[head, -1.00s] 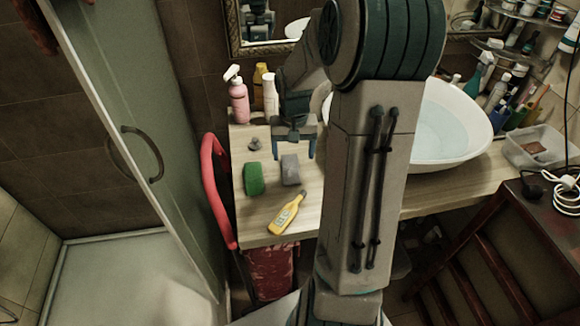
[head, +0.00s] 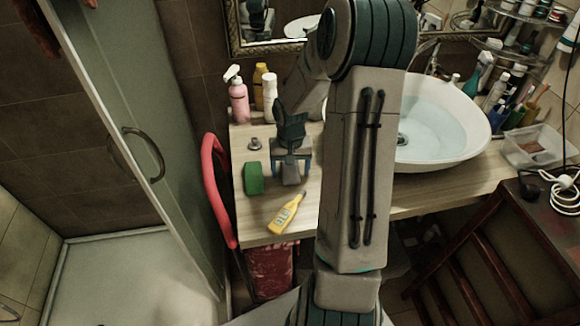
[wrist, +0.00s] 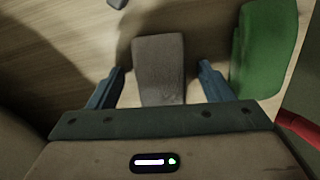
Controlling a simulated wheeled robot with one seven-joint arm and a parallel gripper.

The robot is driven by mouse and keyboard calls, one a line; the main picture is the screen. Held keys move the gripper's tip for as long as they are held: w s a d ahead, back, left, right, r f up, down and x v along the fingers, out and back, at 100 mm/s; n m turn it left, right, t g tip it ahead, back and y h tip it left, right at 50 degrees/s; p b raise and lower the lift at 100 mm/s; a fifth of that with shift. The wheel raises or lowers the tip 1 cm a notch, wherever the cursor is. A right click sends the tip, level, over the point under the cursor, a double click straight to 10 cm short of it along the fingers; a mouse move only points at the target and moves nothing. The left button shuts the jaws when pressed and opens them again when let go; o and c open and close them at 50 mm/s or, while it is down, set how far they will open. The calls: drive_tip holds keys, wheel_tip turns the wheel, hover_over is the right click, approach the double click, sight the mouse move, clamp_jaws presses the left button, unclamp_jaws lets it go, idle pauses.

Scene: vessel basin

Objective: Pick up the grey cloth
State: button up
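The grey cloth (head: 291,174) looks like a small folded block lying on the wooden counter, partly hidden by my gripper in the head view. In the wrist view the grey cloth (wrist: 158,62) lies between the two blue fingers, with a visible gap on each side. My gripper (head: 291,179) points down over it and is open. In the wrist view my gripper (wrist: 162,70) shows both fingers wide apart, one on either side of the cloth. I cannot tell how far the fingertips are above the counter.
A green block (head: 253,178) lies close left of the cloth; it also shows in the wrist view (wrist: 264,50). A small metal piece (head: 254,144) and upright bottles (head: 238,100) stand behind. A white basin (head: 440,120) is at right.

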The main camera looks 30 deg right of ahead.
sight(290, 168)
drive_tip(key=c, duration=0.9)
drive_tip(key=shift+c, duration=0.2)
wheel_tip(290, 168, up, 10)
drive_tip(key=shift+b, duration=0.3)
drive_tip(key=shift+o, duration=0.4)
